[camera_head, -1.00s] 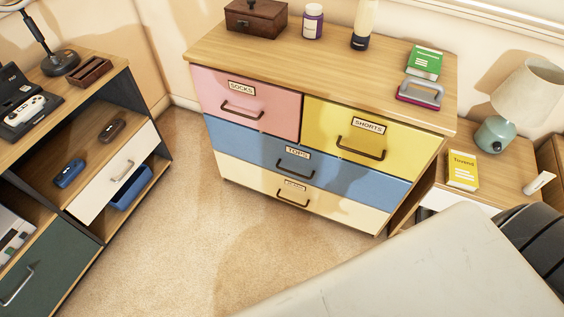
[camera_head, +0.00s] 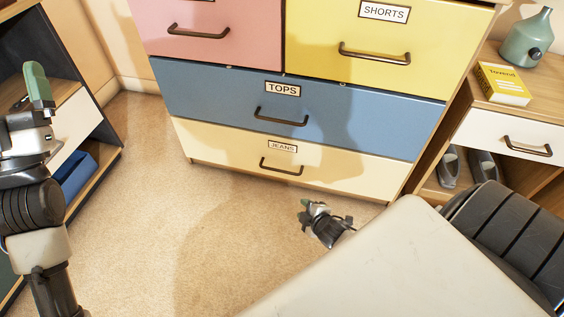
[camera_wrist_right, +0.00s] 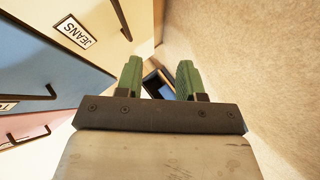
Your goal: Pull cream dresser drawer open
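The cream drawer (camera_head: 220,144), labelled JEANS, is the bottom drawer of the dresser and looks closed. Its dark bar handle (camera_head: 281,167) is below the label. In the right wrist view the cream drawer (camera_wrist_right: 98,50) fills the upper left, with its handle (camera_wrist_right: 121,19) near the top edge. My right gripper (camera_head: 304,210) is low in front of the drawer, below and right of the handle, apart from it. Its green fingers (camera_wrist_right: 160,80) are spread with nothing between them. My left gripper (camera_head: 38,88) is at the left edge, away from the dresser; its finger gap cannot be made out.
Above are the blue TOPS drawer (camera_head: 210,95), the pink drawer (camera_head: 225,15) and the yellow SHORTS drawer (camera_head: 400,50). A nightstand (camera_head: 470,125) with shoes stands at right, a dark shelf unit (camera_head: 95,110) at left. The carpet (camera_head: 150,200) before the dresser is clear.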

